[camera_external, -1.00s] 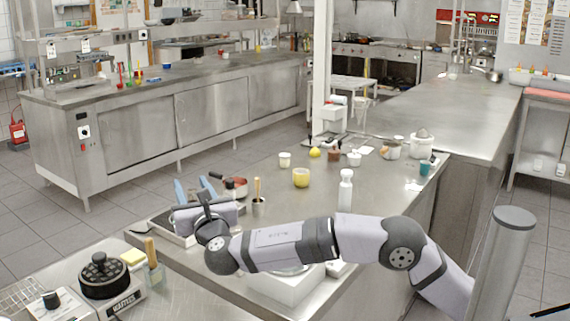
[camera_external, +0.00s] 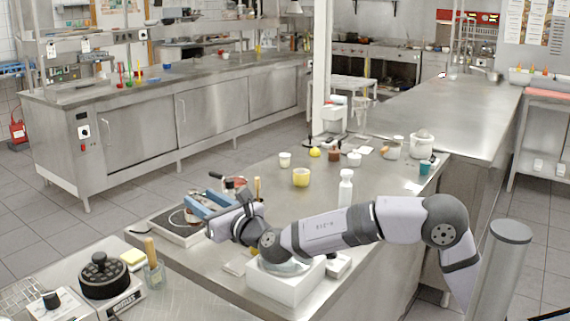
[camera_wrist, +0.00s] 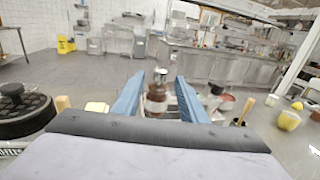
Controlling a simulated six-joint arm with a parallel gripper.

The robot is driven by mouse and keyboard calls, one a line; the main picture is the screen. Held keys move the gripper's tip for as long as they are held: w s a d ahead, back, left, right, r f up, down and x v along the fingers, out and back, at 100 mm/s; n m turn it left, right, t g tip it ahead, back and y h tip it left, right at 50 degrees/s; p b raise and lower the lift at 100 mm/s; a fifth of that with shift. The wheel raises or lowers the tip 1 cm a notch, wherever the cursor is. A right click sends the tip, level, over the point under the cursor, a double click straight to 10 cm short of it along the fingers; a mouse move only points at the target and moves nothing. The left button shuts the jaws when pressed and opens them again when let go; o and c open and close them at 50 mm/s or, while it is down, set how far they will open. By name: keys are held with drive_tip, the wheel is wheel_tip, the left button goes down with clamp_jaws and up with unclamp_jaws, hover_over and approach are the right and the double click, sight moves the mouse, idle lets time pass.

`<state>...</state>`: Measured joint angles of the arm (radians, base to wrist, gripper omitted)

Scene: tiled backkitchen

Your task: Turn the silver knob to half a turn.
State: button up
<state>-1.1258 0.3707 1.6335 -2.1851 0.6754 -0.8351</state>
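My gripper (camera_external: 200,204) has two blue fingers and is over the hot plate (camera_external: 160,231) on the steel counter. In the wrist view the fingers of my gripper (camera_wrist: 158,88) stand apart with a clear gap. A dark reddish-brown body (camera_wrist: 156,97) with a small shiny silver top (camera_wrist: 161,73) shows in that gap, beyond the gripper. I cannot tell whether this silver top is the silver knob, or whether a finger touches it. No other silver knob can be made out; the hot plate is partly hidden by my gripper.
A red pan (camera_wrist: 226,102) lies close to the right of the fingers in the wrist view. A white bottle (camera_external: 346,188) and a yellow cup (camera_external: 301,177) stand on the counter. A black-lidded pot (camera_external: 103,277) is at the front left.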

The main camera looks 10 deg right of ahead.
sight(195, 195)
drive_tip(key=shift+p+x, duration=0.7)
drive_tip(key=shift+x, duration=2)
clamp_jaws()
